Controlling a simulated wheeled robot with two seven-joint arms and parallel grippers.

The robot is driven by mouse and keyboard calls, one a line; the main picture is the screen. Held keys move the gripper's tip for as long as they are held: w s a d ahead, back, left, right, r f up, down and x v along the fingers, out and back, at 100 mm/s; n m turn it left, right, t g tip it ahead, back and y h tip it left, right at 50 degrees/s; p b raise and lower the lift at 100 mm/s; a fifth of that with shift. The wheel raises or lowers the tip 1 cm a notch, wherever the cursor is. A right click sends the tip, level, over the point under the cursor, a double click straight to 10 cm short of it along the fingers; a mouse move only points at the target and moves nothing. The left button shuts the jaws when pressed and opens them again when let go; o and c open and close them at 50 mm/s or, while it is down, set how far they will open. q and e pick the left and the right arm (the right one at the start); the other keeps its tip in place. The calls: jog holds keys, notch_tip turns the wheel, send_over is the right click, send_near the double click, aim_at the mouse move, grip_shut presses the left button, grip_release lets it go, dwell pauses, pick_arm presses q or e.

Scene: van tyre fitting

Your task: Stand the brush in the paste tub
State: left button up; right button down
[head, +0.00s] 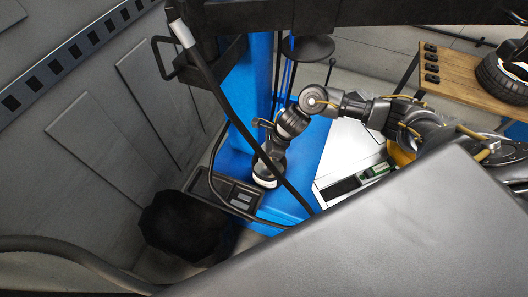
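I cannot make out the brush or the paste tub for certain in the head view. My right arm comes in from the right, and its end, with the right gripper (266,172), points down over the blue machine base at the middle. A pale round part shows at its lower end. The fingers cannot be made out, so I cannot tell whether it is open or holding anything. My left gripper is not in view. A yellow rounded thing (401,155) shows partly behind the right arm; I cannot tell what it is.
A blue machine column (252,85) stands at the middle, with a dark tray (236,194) at its foot. A black cable crosses in front. A pale surface (346,146) lies right of it. A wooden bench (447,72) with a tyre (503,80) stands at the upper right.

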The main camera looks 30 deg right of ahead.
jog(key=shift+f, duration=0.2)
jog(key=c, duration=1.6)
grip_release()
jog(key=o, duration=0.4)
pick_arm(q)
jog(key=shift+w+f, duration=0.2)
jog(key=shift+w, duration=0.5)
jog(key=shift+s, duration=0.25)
pick_arm(e)
jog(key=v, duration=1.2)
jog(key=shift+r, duration=0.2)
jog(key=shift+f, duration=0.1)
